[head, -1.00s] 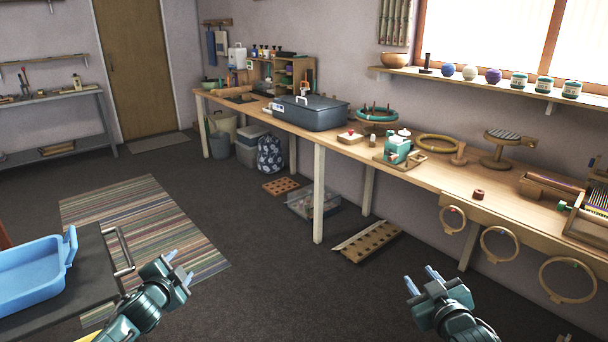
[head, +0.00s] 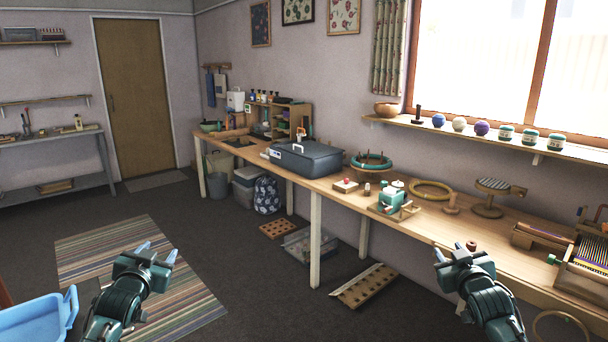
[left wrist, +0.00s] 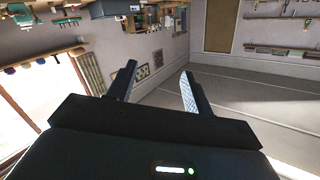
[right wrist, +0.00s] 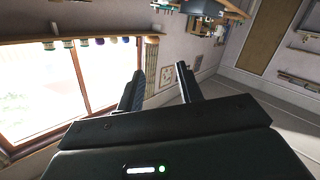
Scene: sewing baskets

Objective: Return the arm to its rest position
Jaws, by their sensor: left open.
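My left gripper (head: 157,252) is raised over the striped rug area at the lower left of the head view. Its two fingers stand apart in the left wrist view (left wrist: 157,84), with nothing between them. My right gripper (head: 449,251) is at the lower right of the head view, in front of the long workbench (head: 395,222). Its fingers are also apart and empty in the right wrist view (right wrist: 157,82). Both grippers point forward and away from me. I cannot tell from the head view whether the right one is close to the bench edge.
A blue tray (head: 38,318) is at the lower left. The bench holds a dark case (head: 308,160), a teal sewing machine (head: 391,198) and hoops. A slotted wooden rack (head: 365,287) and a clear bin (head: 310,246) are on the floor. The floor in the middle is clear.

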